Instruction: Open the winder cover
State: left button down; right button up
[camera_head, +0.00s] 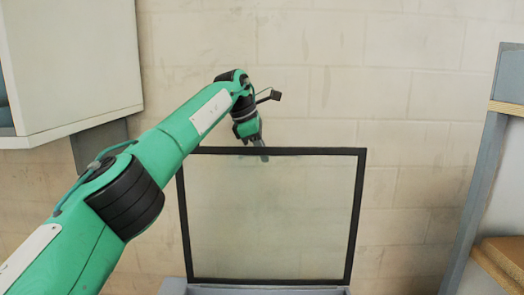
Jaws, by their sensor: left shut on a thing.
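The winder cover (290,215) is a clear panel in a black frame. It stands raised, close to upright, in the middle of the head view, above a grey machine edge (255,291) at the bottom. My left gripper (264,156) is at the cover's top edge, left of its middle, with the green arm coming in from the lower left. Its fingers are shut on the top bar of the frame. The fingertips are small, so the exact contact is hard to see. My right gripper is not in view.
A pale cabinet (75,60) hangs at the upper left, close to my left arm. A grey upright with wooden shelves (503,260) stands at the right. A tiled wall (410,90) is behind the cover. The space right of the cover is clear.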

pick_arm(q)
jog(key=shift+a+f, duration=0.1)
jog(key=shift+f, duration=0.05)
jog(key=c, duration=1.8)
grip_release()
jog(key=shift+w, duration=0.1)
jog(key=o, duration=0.3)
jog(key=shift+w, duration=0.15)
jog(key=shift+o, duration=0.2)
jog(key=shift+w+f, duration=0.2)
jog(key=shift+w, duration=0.25)
jog(key=shift+s+r, duration=0.35)
jog(key=shift+s, duration=0.1)
jog(key=v, duration=0.7)
jog(key=shift+w, duration=0.1)
